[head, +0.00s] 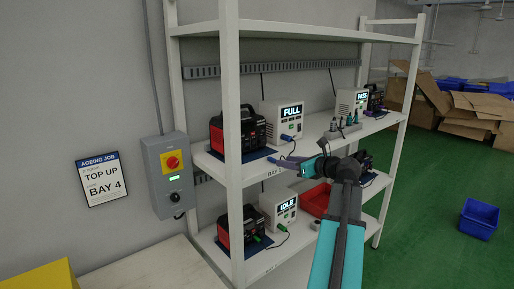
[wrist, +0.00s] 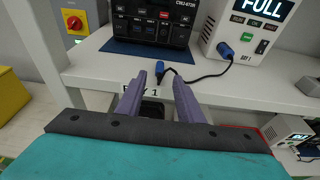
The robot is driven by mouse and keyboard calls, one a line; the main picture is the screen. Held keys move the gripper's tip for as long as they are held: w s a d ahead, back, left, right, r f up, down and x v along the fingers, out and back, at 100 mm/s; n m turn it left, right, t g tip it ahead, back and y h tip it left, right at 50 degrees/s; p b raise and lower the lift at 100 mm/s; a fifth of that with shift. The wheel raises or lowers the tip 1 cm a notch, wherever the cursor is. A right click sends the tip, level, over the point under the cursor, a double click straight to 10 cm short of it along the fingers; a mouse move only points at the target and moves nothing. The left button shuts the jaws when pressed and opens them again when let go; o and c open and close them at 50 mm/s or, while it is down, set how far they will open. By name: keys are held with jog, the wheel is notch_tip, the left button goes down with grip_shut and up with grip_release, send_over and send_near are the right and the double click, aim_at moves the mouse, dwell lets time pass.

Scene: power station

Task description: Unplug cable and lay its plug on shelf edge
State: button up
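A black and red power station (head: 237,132) stands on a dark blue mat on the upper shelf (wrist: 225,93); it also shows in the wrist view (wrist: 150,22). To its right is the white charger (head: 283,118) reading FULL, with a blue connector (wrist: 226,49) at its front. A dark cable (wrist: 200,78) runs from this connector to a small blue plug (wrist: 160,68), which appears to lie on the shelf near the front edge. My gripper (wrist: 159,78) is open, its purple fingers apart at the BAY 1 edge, the plug just beyond their tips. My gripper (head: 286,162) also shows in the head view.
A lower shelf holds another power station (head: 238,229), an IDLE charger (head: 280,209) and a red bin (head: 316,199). Connectors in a grey holder (head: 342,131) stand right on the upper shelf. A white post (head: 231,150) rises left. A sign (head: 102,180) reads TOP UP BAY 4.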

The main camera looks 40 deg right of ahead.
jog(key=b+v, duration=0.2)
jog(key=v, duration=0.6)
jog(key=shift+s, duration=0.3)
jog(key=shift+s+r, duration=0.1)
